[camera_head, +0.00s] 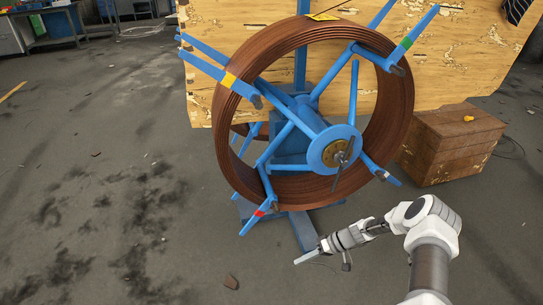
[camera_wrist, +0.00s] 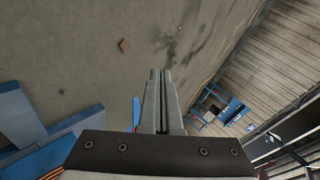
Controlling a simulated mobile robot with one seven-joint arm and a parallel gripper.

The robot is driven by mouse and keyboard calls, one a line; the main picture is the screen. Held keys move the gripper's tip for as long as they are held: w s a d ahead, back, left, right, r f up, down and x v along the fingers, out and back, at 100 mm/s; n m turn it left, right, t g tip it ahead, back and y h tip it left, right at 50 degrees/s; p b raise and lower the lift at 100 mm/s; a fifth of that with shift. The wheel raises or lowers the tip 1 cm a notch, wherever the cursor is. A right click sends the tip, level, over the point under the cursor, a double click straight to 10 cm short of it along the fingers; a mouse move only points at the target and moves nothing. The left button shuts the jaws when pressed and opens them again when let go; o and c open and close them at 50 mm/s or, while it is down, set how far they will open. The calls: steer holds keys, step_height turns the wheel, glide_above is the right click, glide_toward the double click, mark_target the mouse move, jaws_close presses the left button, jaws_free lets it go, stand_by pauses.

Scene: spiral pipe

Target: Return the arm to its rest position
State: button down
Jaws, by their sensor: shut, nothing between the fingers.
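My gripper (camera_head: 310,256) is at the lower middle of the head view, at the end of my white and grey arm. It points left and is in front of the spiral pipe's stand. In the wrist view its two fingers (camera_wrist: 161,85) are together with nothing between them. The brown spiral pipe (camera_head: 225,130) is coiled around a blue wheel-like reel (camera_head: 322,150) with yellow, green and red marks on its arms. The gripper appears apart from the reel. In the wrist view, parts of a blue frame (camera_wrist: 45,122) show at the left.
The reel's blue base (camera_head: 303,230) stands on the grey floor close to my gripper. A worn yellow wooden panel (camera_head: 450,60) is behind the reel. A wooden crate (camera_head: 455,150) stands at the right. Workbenches (camera_head: 50,22) are far off at the upper left. The floor at the left is mostly clear.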

steer(key=s+d+r+h, duration=0.15)
steer(key=r+h, duration=0.25)
steer(key=r, duration=1.3)
steer(key=s+d+r+h, duration=0.1)
steer(key=s+r+h, duration=0.15)
steer(key=r, duration=1.55)
steer(key=s+r+m+t+h, duration=0.2)
steer(key=s+r+t+h, duration=0.1)
steer(key=s+r, duration=0.75)
steer(key=s+r+m+t, duration=0.25)
steer(key=s+r, duration=0.35)
steer(key=s, duration=0.6)
step_height(320, 180, up, 27)
steer(key=p, duration=2.6)
steer(key=shift+s+d+t+h+p, duration=0.25)
steer(key=shift+d+t+h+p, duration=0.15)
steer(key=shift+d+t+h, duration=0.05)
steer(key=shift+f, duration=0.15)
